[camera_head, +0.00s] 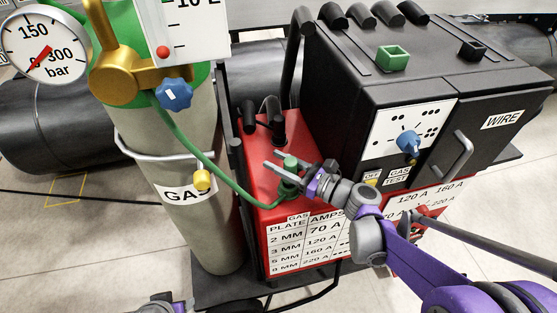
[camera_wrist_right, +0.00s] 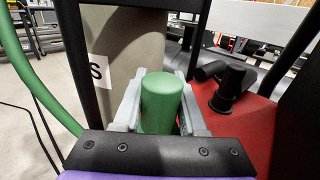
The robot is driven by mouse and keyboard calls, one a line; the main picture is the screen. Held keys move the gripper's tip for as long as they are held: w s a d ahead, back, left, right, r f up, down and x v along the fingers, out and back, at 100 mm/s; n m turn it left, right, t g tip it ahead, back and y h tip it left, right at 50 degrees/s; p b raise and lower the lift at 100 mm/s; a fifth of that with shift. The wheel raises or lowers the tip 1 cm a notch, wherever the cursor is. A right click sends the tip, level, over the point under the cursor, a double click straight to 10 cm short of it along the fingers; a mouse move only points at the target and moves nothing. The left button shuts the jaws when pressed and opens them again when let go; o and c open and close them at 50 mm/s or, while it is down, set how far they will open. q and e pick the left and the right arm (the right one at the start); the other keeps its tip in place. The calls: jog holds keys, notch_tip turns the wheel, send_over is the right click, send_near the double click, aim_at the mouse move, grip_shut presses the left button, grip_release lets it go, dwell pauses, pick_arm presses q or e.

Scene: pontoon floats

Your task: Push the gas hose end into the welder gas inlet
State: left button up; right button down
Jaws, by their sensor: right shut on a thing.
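The green gas hose (camera_head: 206,160) runs from the gas cylinder's regulator down to the red front part of the welder (camera_head: 262,165). My right gripper (camera_head: 280,160) is shut around the green hose end (camera_head: 290,162), just over the red top. In the right wrist view the hose end (camera_wrist_right: 162,98) stands between the two grey fingers (camera_wrist_right: 160,105). The fingers and hose end hide the spot beneath, so I cannot make out the gas inlet or whether the end sits in it. A small part of my left gripper (camera_head: 163,304) shows at the bottom edge; its jaws are unclear.
The gas cylinder (camera_head: 190,135) stands close left of the welder. Black plugs and cables (camera_head: 268,118) rise behind the hose end. The black welder housing (camera_head: 345,85), with a blue knob (camera_head: 408,142) and a handle (camera_head: 456,155), stands to the right.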

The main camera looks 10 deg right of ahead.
jog(key=shift+f+b, duration=0.85)
jog(key=shift+f, duration=0.45)
jog(key=shift+c, duration=1.9)
grip_release()
notch_tip(320, 180, up, 10)
jog(key=p, duration=0.3)
